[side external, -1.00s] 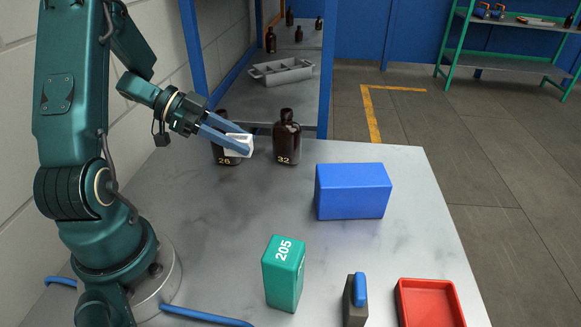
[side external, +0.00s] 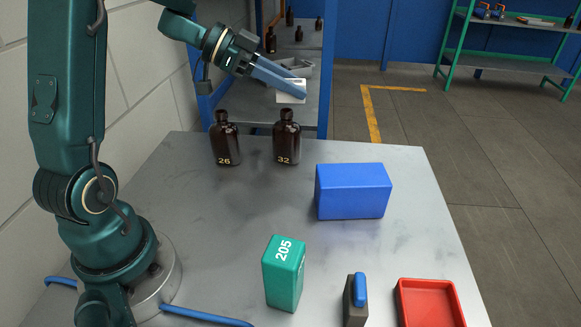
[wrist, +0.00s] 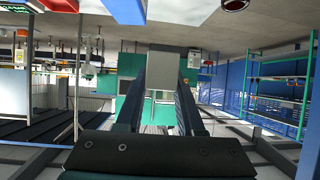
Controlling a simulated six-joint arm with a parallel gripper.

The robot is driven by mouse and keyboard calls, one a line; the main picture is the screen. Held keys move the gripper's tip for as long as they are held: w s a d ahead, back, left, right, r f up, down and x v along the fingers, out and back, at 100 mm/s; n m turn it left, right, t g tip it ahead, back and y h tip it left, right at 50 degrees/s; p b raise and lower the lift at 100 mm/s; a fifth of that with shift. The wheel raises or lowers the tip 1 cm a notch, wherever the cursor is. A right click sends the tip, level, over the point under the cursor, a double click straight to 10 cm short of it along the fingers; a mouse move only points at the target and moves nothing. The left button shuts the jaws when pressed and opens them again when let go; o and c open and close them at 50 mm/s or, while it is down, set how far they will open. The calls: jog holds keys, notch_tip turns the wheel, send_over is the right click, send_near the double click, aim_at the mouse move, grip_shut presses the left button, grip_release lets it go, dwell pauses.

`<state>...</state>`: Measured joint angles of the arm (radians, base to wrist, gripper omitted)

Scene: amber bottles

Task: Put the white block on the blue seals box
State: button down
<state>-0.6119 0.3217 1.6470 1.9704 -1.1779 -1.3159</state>
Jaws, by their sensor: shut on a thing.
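My gripper (side external: 291,87) is shut on the white block (side external: 289,98) and holds it in the air, above and behind the amber bottles in the side view. In the wrist view the block (wrist: 164,68) shows pale grey between the two fingers. The blue box (side external: 353,191) sits on the table to the right of and below my gripper, its top bare. No writing shows on the box from here.
Amber bottles 26 (side external: 225,140) and 32 (side external: 287,138) stand upright at the back of the table. A green 205 container (side external: 284,273), a dark blue-handled object (side external: 356,299) and a red tray (side external: 430,304) are at the front. A grey shelf tray (side external: 290,67) is behind.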

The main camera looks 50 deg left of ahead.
jog(key=d, duration=0.4)
send_over(353, 174)
jog(key=shift+m+g+h, duration=0.3)
jog(key=shift+m, duration=0.1)
notch_tip(353, 174, down, 6)
jog(key=shift+f, duration=2.2)
jog(key=c, duration=0.5)
grip_release()
jog(key=shift+f, duration=0.1)
